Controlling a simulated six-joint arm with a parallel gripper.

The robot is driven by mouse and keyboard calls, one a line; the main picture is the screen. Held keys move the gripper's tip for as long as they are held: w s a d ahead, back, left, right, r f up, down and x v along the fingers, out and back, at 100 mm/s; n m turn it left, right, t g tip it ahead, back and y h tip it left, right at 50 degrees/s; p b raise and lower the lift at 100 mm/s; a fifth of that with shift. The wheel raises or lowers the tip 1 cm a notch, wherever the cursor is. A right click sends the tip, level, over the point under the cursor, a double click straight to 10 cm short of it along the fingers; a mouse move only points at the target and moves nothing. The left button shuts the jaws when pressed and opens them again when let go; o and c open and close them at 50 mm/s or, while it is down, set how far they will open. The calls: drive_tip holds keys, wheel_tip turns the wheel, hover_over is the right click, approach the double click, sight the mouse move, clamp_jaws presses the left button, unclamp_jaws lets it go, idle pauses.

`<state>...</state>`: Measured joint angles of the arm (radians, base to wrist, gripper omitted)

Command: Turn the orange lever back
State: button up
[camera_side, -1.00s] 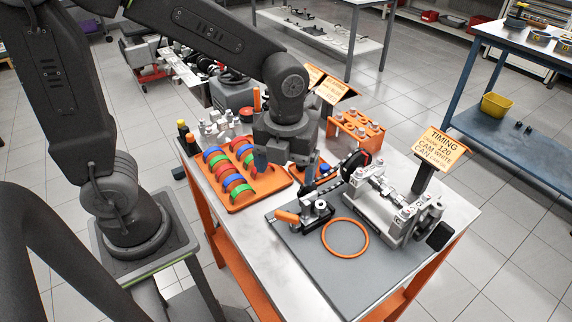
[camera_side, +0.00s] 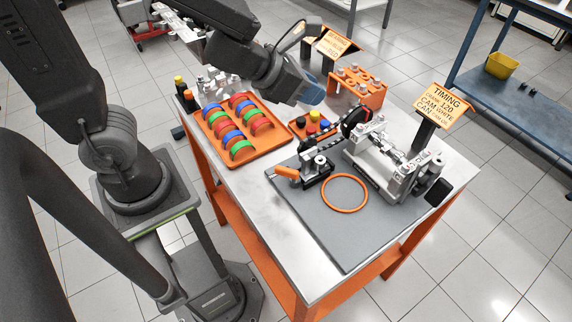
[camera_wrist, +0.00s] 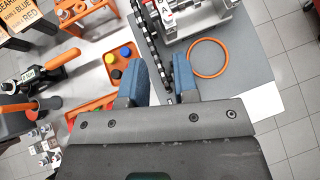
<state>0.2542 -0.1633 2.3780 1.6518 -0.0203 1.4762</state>
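An orange lever (camera_side: 287,173) sticks out to the left of a small black and silver fixture (camera_side: 317,168) on the grey plate (camera_side: 330,235). My gripper (camera_side: 312,92) is raised and tilted above the back of the table, apart from this lever. In the wrist view my gripper (camera_wrist: 163,80) has its two blue fingers spread, with nothing held between them. The lever and its fixture do not show there, probably hidden behind the gripper body. A second orange handle (camera_wrist: 20,107) lies by a black and silver device at the left of the wrist view.
An orange ring (camera_side: 345,193) lies on the plate. An orange tray (camera_side: 262,151) of coloured half rings, an orange rack (camera_side: 357,86) and a timing sign (camera_side: 441,103) stand around.

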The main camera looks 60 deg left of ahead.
drive_tip(key=s+d+f+m+g+h, duration=0.1)
drive_tip(key=s+f+m+g+h, duration=0.1)
drive_tip(key=s+m+g, duration=0.25)
drive_tip(key=m+g+y, duration=0.1)
drive_tip(key=m+g, duration=0.2)
approach(287, 170)
drive_tip(key=x, duration=0.9)
drive_tip(key=shift+w+f, duration=0.15)
clamp_jaws()
